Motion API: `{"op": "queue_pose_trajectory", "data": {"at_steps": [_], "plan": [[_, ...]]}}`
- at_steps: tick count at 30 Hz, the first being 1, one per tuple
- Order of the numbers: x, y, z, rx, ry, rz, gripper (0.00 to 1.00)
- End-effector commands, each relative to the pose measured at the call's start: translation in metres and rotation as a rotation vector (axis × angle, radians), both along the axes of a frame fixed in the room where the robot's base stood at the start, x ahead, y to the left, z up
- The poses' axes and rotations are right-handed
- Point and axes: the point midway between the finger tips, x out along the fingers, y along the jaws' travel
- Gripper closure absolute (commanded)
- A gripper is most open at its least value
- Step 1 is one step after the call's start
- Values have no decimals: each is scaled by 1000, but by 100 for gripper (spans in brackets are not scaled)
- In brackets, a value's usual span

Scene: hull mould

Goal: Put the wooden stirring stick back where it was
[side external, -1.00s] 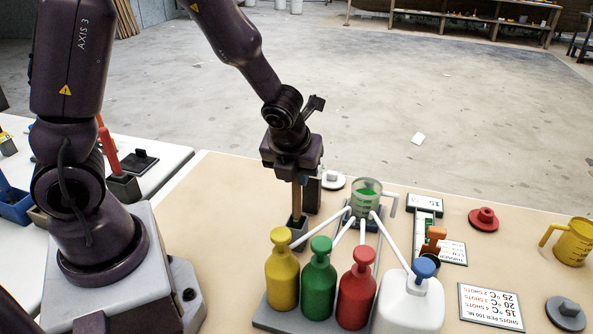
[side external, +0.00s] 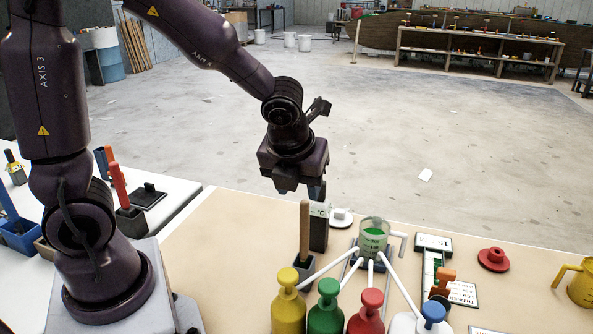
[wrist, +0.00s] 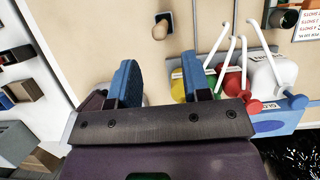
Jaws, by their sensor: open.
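The wooden stirring stick (side external: 304,230) stands upright in a small dark holder (side external: 296,272), beside a dark block marked °C. In the wrist view the stick (wrist: 160,29) shows nearly end-on, with its holder (wrist: 166,17) behind it. My gripper (side external: 299,193) is above the stick's top, pointing down, with a gap between them. In the wrist view my gripper (wrist: 162,75) has its two blue-padded fingers apart with nothing between them.
Yellow (side external: 289,305), green (side external: 326,312) and red (side external: 367,315) pump bottles and a white one (side external: 425,320) stand in front, their spouts reaching to a clear cup (side external: 373,236) with green contents. A yellow jug (side external: 577,283) stands far right. Bare bench lies left of the holder.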

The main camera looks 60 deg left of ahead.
Motion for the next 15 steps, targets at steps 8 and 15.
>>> {"op": "queue_pose_trajectory", "data": {"at_steps": [8, 15], "plan": [[-10, -10, 32, -2, -3, 4, 56], [-31, -5, 56, -152, -147, 405, 56]]}}
